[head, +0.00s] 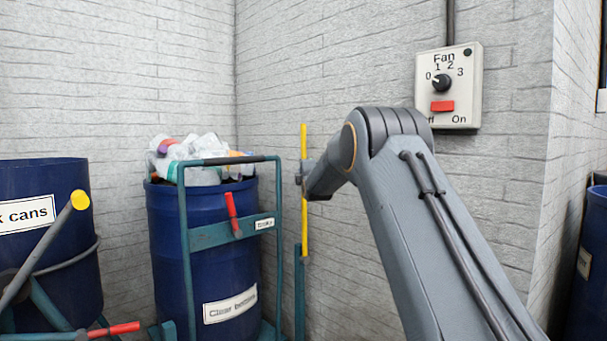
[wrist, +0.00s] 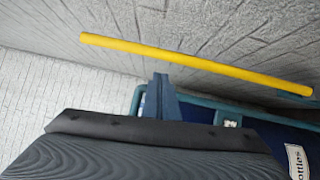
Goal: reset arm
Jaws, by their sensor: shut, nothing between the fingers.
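My arm (head: 400,220) reaches up from the lower right of the head view and bends down toward the left at its elbow. Its end is beside a yellow upright bar (head: 304,145); I cannot tell whether they touch. In the wrist view my gripper (wrist: 161,80) is shut and empty, its fingers showing beyond the dark gripper body. The yellow bar (wrist: 200,62) crosses that view beyond the fingertips, with a visible gap.
A blue barrel of clear bottles (head: 220,265) stands in a teal cart frame (head: 279,230) left of my arm's end. A cans barrel (head: 50,260) is at far left. A fan switch box (head: 468,85) hangs on the brick wall behind my arm. Another blue barrel (head: 590,270) is at right.

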